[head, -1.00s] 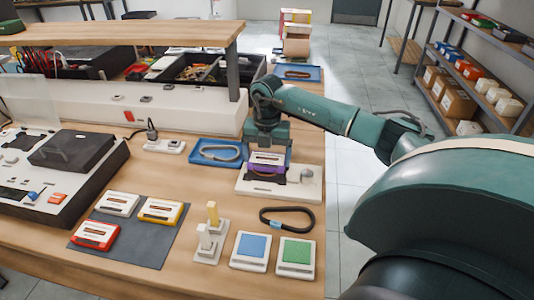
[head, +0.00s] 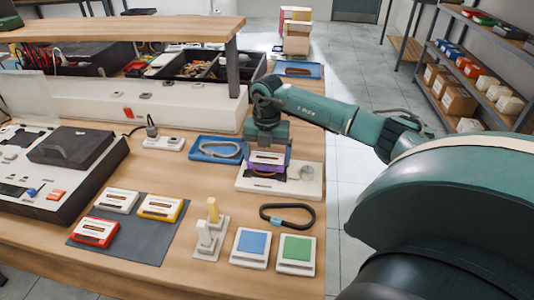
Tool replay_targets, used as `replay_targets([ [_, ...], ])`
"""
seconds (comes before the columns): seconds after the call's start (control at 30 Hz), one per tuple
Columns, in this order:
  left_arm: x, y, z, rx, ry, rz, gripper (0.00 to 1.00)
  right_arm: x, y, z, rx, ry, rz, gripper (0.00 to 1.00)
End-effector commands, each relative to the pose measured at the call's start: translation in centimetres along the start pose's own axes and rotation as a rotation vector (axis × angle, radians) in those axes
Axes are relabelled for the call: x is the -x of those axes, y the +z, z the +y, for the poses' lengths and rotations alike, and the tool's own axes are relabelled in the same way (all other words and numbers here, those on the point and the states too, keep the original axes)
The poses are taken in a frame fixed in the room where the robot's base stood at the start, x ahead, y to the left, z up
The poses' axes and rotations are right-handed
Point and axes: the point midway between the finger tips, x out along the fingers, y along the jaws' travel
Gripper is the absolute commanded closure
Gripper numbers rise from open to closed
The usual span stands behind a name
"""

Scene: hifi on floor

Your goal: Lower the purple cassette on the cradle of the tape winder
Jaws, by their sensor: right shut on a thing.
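The purple cassette (head: 266,161), with a pale label, is held at the far right of the bench. My right gripper (head: 267,148) is shut on it from above. The tape winder (head: 312,188) has a white base and stands directly below the cassette. Its dark cradle (head: 262,176) is partly hidden behind the cassette. I cannot tell whether the cassette touches the cradle or hangs just above it. My left gripper is out of view.
A blue tray (head: 199,154) with a grey loop lies left of the winder. A black strap loop (head: 288,216) lies in front. A grey mat (head: 134,240) bears white, yellow and red cassettes. Blue (head: 251,246) and green (head: 297,250) square pads lie near the front.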

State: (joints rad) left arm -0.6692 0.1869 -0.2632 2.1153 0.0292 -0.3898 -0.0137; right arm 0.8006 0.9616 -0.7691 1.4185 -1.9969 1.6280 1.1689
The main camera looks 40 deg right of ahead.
Motion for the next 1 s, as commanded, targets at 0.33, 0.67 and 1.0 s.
replay_targets([
  [0.33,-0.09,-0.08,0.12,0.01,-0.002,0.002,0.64,0.0,0.0,0.02,0.0,0.0,0.0,0.33],
  [0.67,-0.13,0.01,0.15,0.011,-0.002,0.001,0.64,-0.18,0.0,0.01,0.0,0.0,0.0,0.33],
  [1.0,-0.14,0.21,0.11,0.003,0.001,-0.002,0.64,-0.54,-0.01,0.01,0.0,0.0,0.0,0.33],
])
